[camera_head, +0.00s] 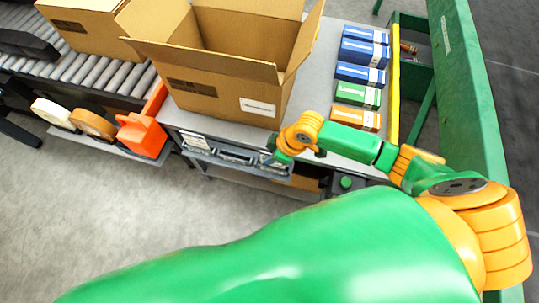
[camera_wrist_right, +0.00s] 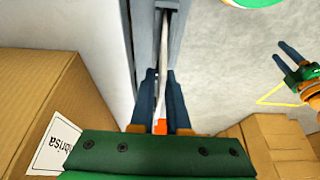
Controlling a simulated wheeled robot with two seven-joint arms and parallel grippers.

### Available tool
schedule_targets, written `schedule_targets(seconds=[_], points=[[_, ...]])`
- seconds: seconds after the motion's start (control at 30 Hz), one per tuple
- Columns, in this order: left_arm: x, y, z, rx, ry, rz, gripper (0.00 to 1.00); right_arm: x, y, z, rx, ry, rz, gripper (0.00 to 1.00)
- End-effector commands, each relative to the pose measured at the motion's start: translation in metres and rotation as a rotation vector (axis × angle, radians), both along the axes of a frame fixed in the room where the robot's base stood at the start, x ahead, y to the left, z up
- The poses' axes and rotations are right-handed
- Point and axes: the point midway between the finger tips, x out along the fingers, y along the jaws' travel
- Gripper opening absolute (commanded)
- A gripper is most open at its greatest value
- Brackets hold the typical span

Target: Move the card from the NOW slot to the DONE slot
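Three card holders sit along the front edge of the grey table: the left one (camera_head: 194,141), the middle one (camera_head: 235,155) and the right one, partly behind my gripper. Their labels are too small to read. My right gripper (camera_head: 274,157) is at the right holder, pointing down. In the right wrist view its two dark fingers (camera_wrist_right: 160,80) stand apart, with a thin white and orange-red edge (camera_wrist_right: 160,126), likely the card seen edge-on, between them. I see no clear grip on it. My left gripper (camera_wrist_right: 286,54) shows open and empty above the floor in that view.
An open cardboard box (camera_head: 215,95) stands on the table behind the holders. Blue, green and orange packs (camera_head: 358,95) line the table's right side. A roller conveyor (camera_head: 85,75), tape rolls (camera_head: 93,124) and an orange dispenser (camera_head: 143,134) are at the left. The front floor is clear.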

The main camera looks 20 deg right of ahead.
Motion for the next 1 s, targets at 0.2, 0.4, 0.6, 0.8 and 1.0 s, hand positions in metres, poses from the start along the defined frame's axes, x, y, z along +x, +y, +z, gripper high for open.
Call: schedule_targets(seconds=[0.2,0.4,0.6,0.8,1.0], points=[[0.000,0.000,0.000,0.000,0.001,0.000,0.50,0.000,0.000,0.000,0.000,0.000,0.000,0.39],[0.000,0.000,0.003,0.000,0.001,0.000,0.50,-0.001,-0.002,0.007,0.000,-0.002,0.001,0.39],[0.000,0.000,0.015,0.000,0.001,0.000,0.50,-0.010,-0.016,0.047,-0.002,-0.002,0.002,0.39],[0.000,0.000,0.018,0.000,0.001,0.000,0.50,-0.015,-0.023,0.066,-0.002,-0.001,0.001,0.39],[0.000,0.000,0.017,0.001,0.001,0.000,0.50,-0.015,-0.023,0.066,0.000,0.000,0.001,0.39]])
